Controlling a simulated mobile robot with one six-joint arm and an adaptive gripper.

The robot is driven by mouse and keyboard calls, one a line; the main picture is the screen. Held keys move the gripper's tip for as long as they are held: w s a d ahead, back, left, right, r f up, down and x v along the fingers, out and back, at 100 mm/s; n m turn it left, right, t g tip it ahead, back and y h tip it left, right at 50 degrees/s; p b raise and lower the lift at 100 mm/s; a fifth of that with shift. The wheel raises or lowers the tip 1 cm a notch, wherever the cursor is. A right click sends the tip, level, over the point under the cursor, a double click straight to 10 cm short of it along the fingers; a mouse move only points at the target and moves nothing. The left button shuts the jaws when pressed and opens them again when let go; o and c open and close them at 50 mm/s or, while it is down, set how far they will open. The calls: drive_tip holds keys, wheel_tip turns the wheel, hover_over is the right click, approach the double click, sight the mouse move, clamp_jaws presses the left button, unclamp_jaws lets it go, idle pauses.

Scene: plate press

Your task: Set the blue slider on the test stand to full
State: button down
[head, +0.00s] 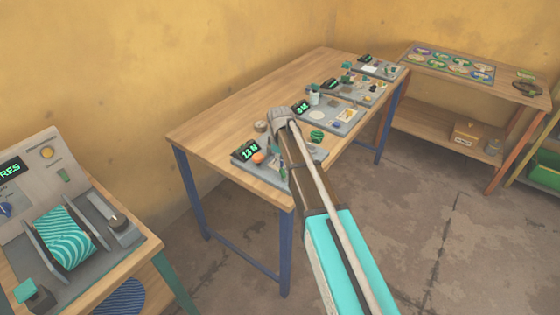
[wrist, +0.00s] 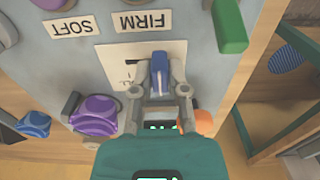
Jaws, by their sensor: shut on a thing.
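The blue slider (wrist: 161,76) shows in the wrist view as an upright blue handle on a pale plate (wrist: 118,62) of a grey panel. My gripper (wrist: 160,92) is shut on it, with one finger on each side. The plate's markings are partly hidden by my fingers, so I cannot tell the slider's exact setting. Upside-down labels read "FIRM" (wrist: 145,20) and "SOFT" (wrist: 72,27). In the head view my arm reaches over the nearest stand on the long table, beside a green "13 N" display (head: 246,151); the slider cannot be made out there.
A green block (wrist: 229,27) stands beside the plate. A purple knob (wrist: 95,114), a blue knob (wrist: 34,124) and an orange knob (wrist: 206,124) are close to my gripper. More stands line the wooden table (head: 215,117). A press with a teal striped roll (head: 65,238) is at left.

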drive_tip(key=shift+w+d, duration=1.2)
drive_tip(key=shift+w, duration=0.3)
drive_tip(key=c, duration=0.6)
unclamp_jaws()
drive_tip(key=shift+w, duration=0.1)
drive_tip(key=shift+c, duration=0.2)
drive_tip(key=shift+s, duration=0.2)
